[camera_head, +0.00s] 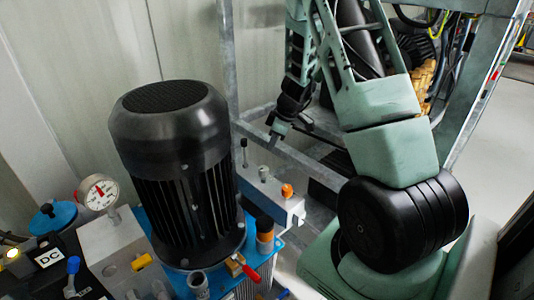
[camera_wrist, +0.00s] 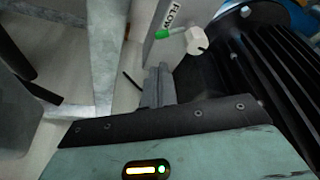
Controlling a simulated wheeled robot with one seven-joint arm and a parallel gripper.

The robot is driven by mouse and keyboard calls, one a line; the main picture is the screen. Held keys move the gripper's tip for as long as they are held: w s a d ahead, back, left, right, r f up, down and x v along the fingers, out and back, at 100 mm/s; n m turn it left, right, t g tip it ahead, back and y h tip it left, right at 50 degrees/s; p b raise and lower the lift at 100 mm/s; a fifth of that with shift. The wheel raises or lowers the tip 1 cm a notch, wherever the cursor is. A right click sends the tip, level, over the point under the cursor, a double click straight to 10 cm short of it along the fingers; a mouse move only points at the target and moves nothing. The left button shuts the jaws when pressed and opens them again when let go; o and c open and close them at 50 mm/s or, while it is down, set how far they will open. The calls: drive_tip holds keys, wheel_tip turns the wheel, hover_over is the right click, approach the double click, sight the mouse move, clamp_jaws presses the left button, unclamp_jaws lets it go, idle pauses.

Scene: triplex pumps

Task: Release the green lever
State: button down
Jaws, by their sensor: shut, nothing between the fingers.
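The green lever (camera_wrist: 169,33) shows in the wrist view as a short green handle. In the head view my gripper (camera_head: 272,142) hangs at the end of my arm, behind and above the grey block (camera_head: 270,198).
A large black finned motor (camera_head: 180,170) stands left of my gripper. The block carries a black upright lever (camera_head: 244,150) and an orange knob (camera_head: 287,190). A red-handled valve (camera_head: 249,272) sits at the motor's base. Metal frame bars (camera_head: 310,160) run behind my gripper.

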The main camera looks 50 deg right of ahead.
drive_tip(key=b+x, duration=0.2)
drive_tip(key=x, duration=0.7)
drive_tip(key=shift+f, duration=0.1)
drive_tip(key=shift+d+m+b, duration=0.15)
drive_tip(key=shift+m+b, duration=0.15)
drive_tip(key=shift+b, duration=0.05)
